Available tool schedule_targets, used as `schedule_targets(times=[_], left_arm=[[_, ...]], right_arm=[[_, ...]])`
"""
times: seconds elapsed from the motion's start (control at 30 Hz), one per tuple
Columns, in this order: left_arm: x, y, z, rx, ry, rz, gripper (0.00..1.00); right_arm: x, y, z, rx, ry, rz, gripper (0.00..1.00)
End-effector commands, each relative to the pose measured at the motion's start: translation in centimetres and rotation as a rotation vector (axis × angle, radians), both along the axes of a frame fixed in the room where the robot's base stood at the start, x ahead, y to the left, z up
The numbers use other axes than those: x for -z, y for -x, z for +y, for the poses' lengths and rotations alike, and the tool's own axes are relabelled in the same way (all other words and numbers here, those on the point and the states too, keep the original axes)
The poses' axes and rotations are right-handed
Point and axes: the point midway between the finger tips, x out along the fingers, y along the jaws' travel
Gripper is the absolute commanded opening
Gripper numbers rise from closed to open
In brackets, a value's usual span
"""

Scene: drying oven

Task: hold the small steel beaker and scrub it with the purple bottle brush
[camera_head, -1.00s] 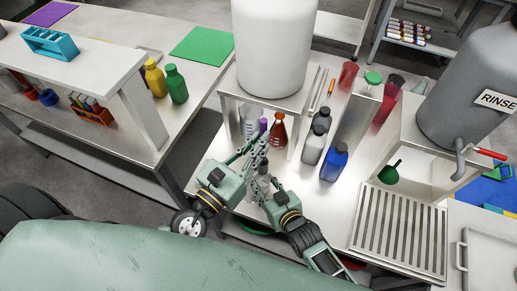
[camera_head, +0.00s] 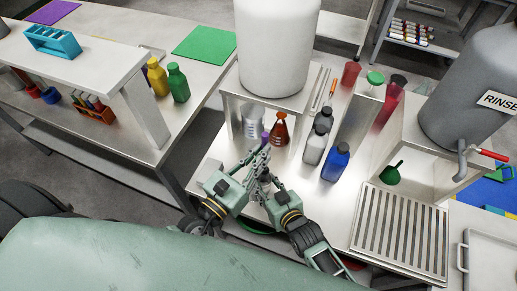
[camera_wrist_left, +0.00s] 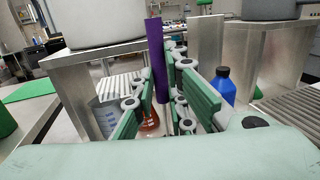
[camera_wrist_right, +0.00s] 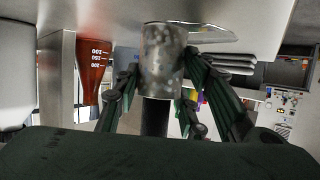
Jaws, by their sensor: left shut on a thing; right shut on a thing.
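The purple bottle brush (camera_wrist_left: 157,60) stands roughly upright in my left gripper (camera_wrist_left: 160,108), which is shut on its handle. Its purple tip also shows in the head view (camera_head: 265,137), above my left gripper (camera_head: 260,160). The small steel beaker (camera_wrist_right: 162,62), mottled grey, is between the fingers of my right gripper (camera_wrist_right: 162,88), which is shut on it. The right wrist view appears upside down. A dark cylinder, likely part of the brush, meets the beaker's open end there; how deep it reaches is hidden. In the head view the fingers mostly cover the beaker.
An orange-red flask (camera_head: 278,128) and a clear beaker (camera_head: 252,122) stand just behind the grippers. A grey bottle (camera_head: 314,147) and a blue bottle (camera_head: 335,162) stand to the right. A slatted drain rack (camera_head: 400,228) lies further right. A white tank (camera_head: 275,45) rises behind.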

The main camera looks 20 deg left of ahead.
Motion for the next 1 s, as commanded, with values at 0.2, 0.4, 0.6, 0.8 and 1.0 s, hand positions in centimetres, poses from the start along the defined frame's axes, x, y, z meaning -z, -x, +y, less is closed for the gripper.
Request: schedule_targets(times=[0.2,0.4,0.6,0.8,1.0], left_arm=[[1.8,0.0,0.0,0.001,-0.002,0.000,0.00],[3.4,0.0,0.0,0.001,-0.003,-0.001,0.00],[4.6,0.0,0.0,0.001,-0.002,-0.002,0.00],[5.2,0.0,0.0,0.000,-0.001,-0.001,0.00],[5.3,0.0,0.0,0.000,-0.001,-0.001,0.00]], right_arm=[[0.0,0.0,0.0,0.000,0.001,0.001,0.11],[0.0,0.0,0.0,0.000,0.001,0.001,0.11],[0.0,0.0,0.0,0.000,0.001,0.001,0.11],[0.0,0.0,0.0,0.000,0.001,0.001,0.11],[0.1,0.0,0.0,0.000,0.001,0.001,0.11]])
